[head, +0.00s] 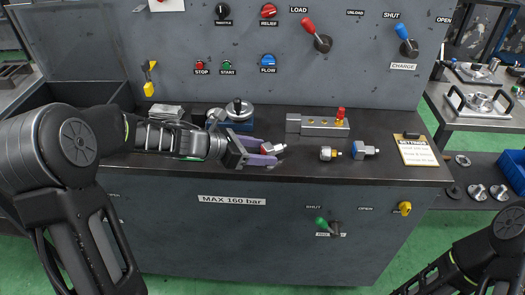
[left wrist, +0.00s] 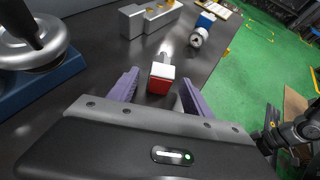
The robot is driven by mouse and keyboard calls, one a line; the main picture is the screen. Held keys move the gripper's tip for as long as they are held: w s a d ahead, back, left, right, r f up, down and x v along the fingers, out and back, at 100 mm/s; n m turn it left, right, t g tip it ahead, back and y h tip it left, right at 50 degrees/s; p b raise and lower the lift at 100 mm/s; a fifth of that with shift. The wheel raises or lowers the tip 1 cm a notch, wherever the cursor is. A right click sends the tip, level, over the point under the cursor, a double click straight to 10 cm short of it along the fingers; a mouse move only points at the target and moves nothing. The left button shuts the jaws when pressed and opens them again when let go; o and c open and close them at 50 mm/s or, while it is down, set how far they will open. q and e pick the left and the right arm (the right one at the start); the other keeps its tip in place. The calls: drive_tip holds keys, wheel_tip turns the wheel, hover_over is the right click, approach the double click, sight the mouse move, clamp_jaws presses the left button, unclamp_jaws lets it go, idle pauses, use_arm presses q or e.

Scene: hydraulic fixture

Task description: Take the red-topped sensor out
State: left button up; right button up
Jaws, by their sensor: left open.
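A sensor with a red and white block-shaped head (head: 272,149) lies on the dark bench top, apart from the metal block. My left gripper (head: 266,152) is open, with its purple fingers on either side of this sensor. The left wrist view shows the red and white head (left wrist: 160,80) between the fingers, with dark gaps at both sides.
A round metal gauge-like part on a blue base (head: 239,111) stands close behind the left gripper. A clipboard (head: 417,150) lies near the right edge. The panel (head: 180,60) rises behind.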

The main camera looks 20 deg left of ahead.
use_arm(q)
drive_tip(key=v, duration=0.7)
drive_tip(key=shift+s+a+r, duration=0.1)
drive_tip(key=shift+s, duration=0.05)
